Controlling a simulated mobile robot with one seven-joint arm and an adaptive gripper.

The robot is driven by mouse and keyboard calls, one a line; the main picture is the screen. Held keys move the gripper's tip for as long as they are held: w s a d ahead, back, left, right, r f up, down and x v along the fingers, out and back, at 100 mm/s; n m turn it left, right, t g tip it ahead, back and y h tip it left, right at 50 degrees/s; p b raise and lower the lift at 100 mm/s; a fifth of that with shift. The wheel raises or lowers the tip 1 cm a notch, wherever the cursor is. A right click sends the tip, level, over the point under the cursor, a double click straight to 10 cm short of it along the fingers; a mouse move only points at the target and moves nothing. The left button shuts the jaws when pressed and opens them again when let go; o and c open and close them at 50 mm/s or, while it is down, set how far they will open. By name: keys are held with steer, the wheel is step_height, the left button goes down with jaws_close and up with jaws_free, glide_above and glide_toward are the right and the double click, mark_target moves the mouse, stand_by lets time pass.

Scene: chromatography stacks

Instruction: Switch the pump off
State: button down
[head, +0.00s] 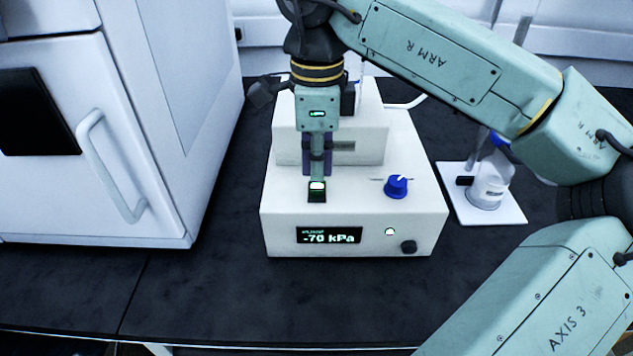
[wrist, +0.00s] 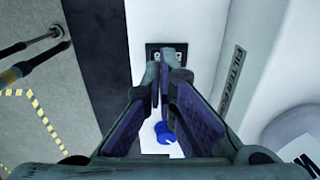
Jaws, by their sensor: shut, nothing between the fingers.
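The pump (head: 285,215) is a white stepped box on the dark bench. A black rocker switch (head: 317,194) with a lit green face sits on the pump's lower top, at the left. My gripper (head: 317,176) points straight down with its fingers shut and empty, its tips right at the switch. I cannot tell whether they touch it. In the wrist view, the fingertips partly cover the black switch plate (wrist: 182,49).
A bottle (head: 490,184) on a white plate (head: 507,212) is to the right. A white cabinet with a handle (head: 105,165) is at left. Bare bench lies in front.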

mark_target(317, 189)
steer(key=shift+f+b, duration=1.1)
steer(key=shift+f, duration=0.4)
stand_by(0.5)
steer(key=shift+r, duration=0.1)
steer(key=shift+r+p, duration=2.65)
steer(key=shift+r, duration=0.85)
